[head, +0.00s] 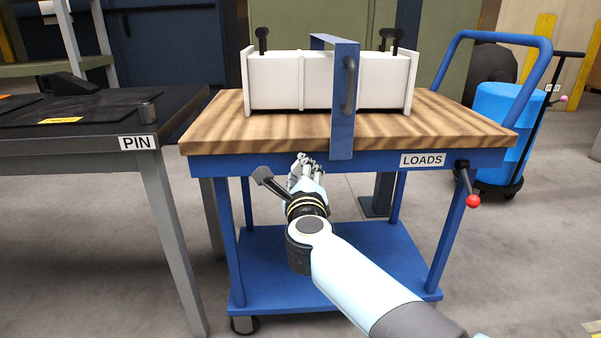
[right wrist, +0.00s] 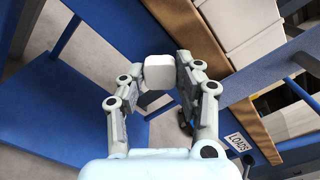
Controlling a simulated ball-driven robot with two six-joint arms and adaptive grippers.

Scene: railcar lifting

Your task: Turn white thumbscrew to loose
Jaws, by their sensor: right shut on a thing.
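The white thumbscrew (right wrist: 160,73) shows in the right wrist view as a pale rounded block between the two fingers of my right gripper (right wrist: 161,84). The fingers touch its sides and are shut on it. The thumbscrew is hidden there behind the fingers. Whether it sits tight or loose cannot be told. My left gripper is in neither view.
A long white box (head: 275,85) with black knobs rests on the wooden cart top (head: 222,128) behind the bracket. The cart carries a LOADS label (head: 422,160) and a red-knobbed lever (head: 472,199). A dark table (head: 85,138) with a PIN label stands at left.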

